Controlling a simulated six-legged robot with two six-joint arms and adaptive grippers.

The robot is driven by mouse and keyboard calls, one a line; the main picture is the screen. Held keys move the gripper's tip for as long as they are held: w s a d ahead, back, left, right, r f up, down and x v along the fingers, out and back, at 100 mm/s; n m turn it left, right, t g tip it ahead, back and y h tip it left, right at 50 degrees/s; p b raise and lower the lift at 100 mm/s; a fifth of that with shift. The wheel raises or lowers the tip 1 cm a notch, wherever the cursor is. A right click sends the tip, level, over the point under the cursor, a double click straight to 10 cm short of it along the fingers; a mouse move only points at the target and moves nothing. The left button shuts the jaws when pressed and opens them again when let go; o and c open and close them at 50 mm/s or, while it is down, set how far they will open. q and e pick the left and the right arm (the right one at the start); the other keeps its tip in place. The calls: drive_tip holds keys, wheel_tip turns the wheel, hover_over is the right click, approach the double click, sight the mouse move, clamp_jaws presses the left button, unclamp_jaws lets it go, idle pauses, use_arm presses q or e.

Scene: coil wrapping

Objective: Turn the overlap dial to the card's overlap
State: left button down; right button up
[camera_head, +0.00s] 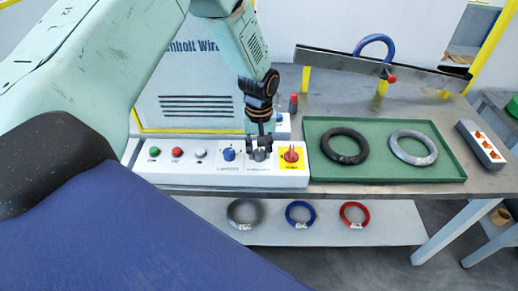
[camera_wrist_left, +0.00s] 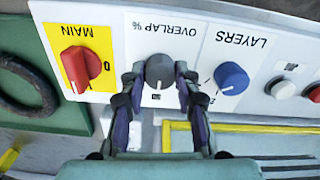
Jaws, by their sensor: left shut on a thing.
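The fingers hide parts of the scale, and I cannot read the dial's setting. The blue LAYERS knob (camera_wrist_left: 231,78) and the red MAIN switch (camera_wrist_left: 80,66) on its yellow plate flank the dial. I cannot make out a card with an overlap value. My right gripper is not in view.
Green, red and white buttons (camera_head: 177,152) sit at the panel's left. A green tray (camera_head: 385,174) with a black coil (camera_head: 344,146) and a grey coil (camera_head: 413,147) lies to the right. A lower shelf holds grey, blue and red coils.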

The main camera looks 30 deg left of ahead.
use_arm(q)
drive_tip(key=shift+m, duration=0.3)
drive_tip(key=shift+r+m+p, duration=0.1)
drive_tip(key=shift+m+p, duration=0.4)
drive_tip(key=shift+m, duration=0.4)
drive_tip(key=m, duration=0.2)
drive_tip(key=shift+m+p, duration=0.3)
drive_tip(key=shift+m, duration=0.1)
drive_tip(key=m, duration=0.3)
drive_tip(key=shift+w+m, duration=0.1)
drive_tip(key=shift+m, duration=1.7)
drive_tip(key=c, duration=1)
unclamp_jaws()
